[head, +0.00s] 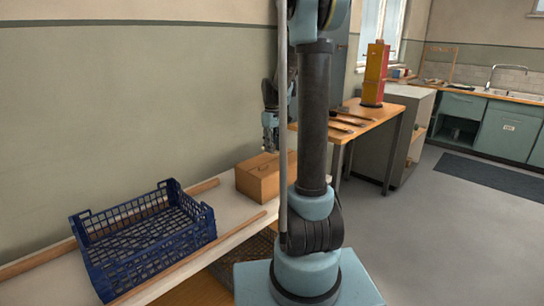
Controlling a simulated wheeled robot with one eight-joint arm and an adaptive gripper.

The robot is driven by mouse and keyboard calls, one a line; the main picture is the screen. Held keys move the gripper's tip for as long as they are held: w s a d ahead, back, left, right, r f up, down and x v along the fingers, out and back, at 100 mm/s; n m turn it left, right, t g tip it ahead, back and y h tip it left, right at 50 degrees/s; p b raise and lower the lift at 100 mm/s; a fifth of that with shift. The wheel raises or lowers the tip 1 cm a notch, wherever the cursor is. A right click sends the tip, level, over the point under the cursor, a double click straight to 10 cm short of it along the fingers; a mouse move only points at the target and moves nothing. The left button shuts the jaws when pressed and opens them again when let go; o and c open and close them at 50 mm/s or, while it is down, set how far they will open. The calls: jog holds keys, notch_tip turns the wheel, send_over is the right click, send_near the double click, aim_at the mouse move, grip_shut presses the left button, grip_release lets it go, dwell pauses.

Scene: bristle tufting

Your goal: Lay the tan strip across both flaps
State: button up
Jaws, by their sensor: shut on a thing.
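A brown cardboard box (262,181) sits on the pale bench, left of my arm's column, which hides its right side. Its top looks closed, with a small dark mark on it; the two flaps are too small to tell apart. My gripper (269,147) is above the box, pointing down, partly hidden behind my arm. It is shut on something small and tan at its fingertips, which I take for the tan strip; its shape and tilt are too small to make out. A gap seems to show between the fingertips and the box top.
A blue plastic crate (147,232) stands on the bench (235,222) left of the box. Wooden rails (195,257) run along the bench edges. A side table (372,117) with tools and a red-yellow tower (375,75) stands behind.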

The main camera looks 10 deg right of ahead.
jog(key=shift+o, duration=0.2)
jog(key=shift+s+f, duration=0.15)
jog(key=shift+f, duration=1.9)
jog(key=o, duration=1)
jog(key=shift+d, duration=0.1)
jog(key=shift+c, duration=0.2)
notch_tip(320, 180, up, 12)
jog(key=shift+f, duration=0.2)
jog(key=s+f+m+t, duration=0.15)
jog(key=s+m, duration=0.25)
jog(key=s, duration=1.7)
jog(key=s+f+m, duration=0.3)
jog(key=s+f, duration=0.8)
jog(key=s, duration=0.2)
jog(key=shift+s+f+t, duration=0.3)
jog(key=shift+s+t, duration=0.05)
jog(key=shift+s, duration=0.05)
